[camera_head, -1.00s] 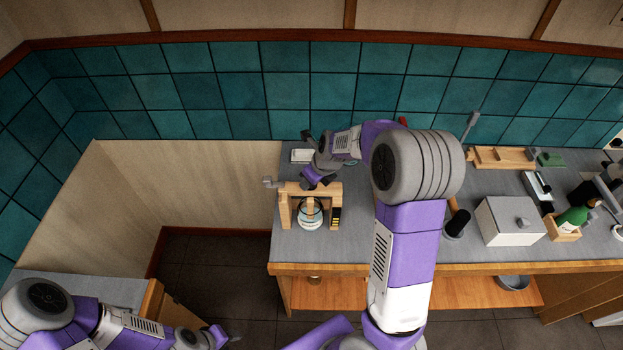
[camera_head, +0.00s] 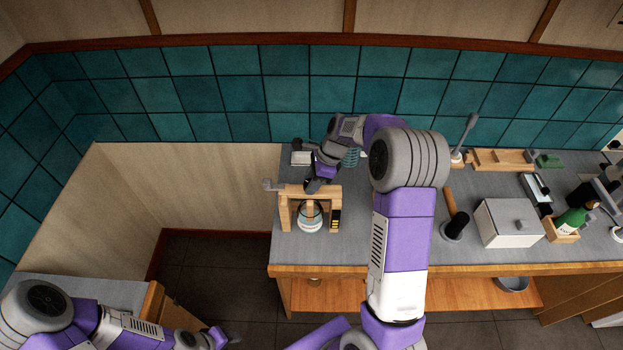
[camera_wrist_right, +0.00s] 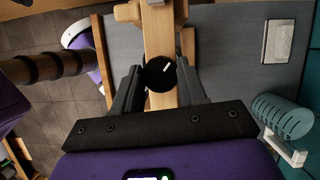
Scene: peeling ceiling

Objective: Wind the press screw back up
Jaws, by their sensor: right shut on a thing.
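A round black screw knob (camera_wrist_right: 157,76) with a white mark sits on top. My right gripper (camera_wrist_right: 161,73) is shut on this knob, one finger on each side. In the head view my right gripper (camera_head: 314,186) hides the knob above the press. My left gripper (camera_head: 222,338) hangs low at the left, away from the press; its jaws are unclear.
A white box (camera_head: 508,222), a black-capped cylinder (camera_head: 456,225) and a green bottle (camera_head: 572,220) stand to the right on the counter. A ribbed teal object (camera_wrist_right: 282,116) and a pale plate (camera_wrist_right: 278,41) are near my right wrist. The counter's front edge is clear.

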